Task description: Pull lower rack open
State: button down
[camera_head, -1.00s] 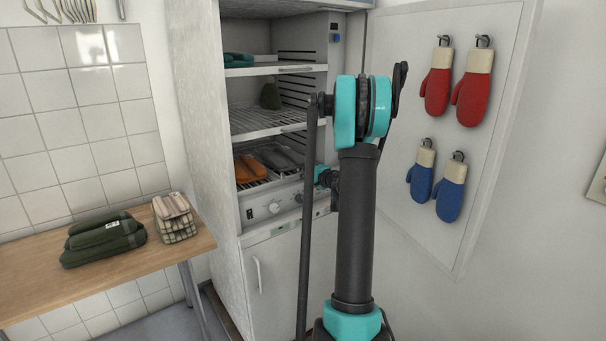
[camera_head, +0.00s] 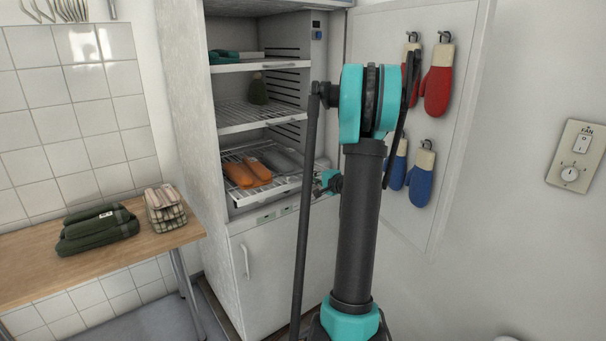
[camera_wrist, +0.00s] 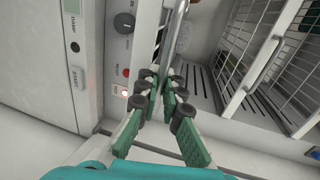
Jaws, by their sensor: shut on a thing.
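The lower rack (camera_head: 249,198) is a wire shelf with a pale front rim, sticking out of the tall white cabinet. Orange knitted items (camera_head: 240,175) and grey items (camera_head: 286,162) lie on it. My gripper (camera_head: 319,182) is at the right part of the rack's front, partly hidden by my arm. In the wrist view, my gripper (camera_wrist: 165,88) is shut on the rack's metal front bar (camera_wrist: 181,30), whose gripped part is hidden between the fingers.
The upper rack (camera_head: 250,126) and a top shelf (camera_head: 240,68) are above. The lower cabinet door (camera_head: 275,262) is shut. A wooden table (camera_head: 120,252) with folded cloths stands left. Mittens (camera_head: 438,90) hang on the right panel. The floor before the cabinet is partly visible.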

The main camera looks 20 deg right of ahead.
jog(key=f+v, duration=0.2)
jog(key=v, duration=0.7)
jog(key=shift+s, duration=0.4)
jog(key=shift+d, duration=0.15)
jog(key=c, duration=1.6)
grip_release()
jog(key=shift+c, duration=0.2)
jog(key=v, duration=1.2)
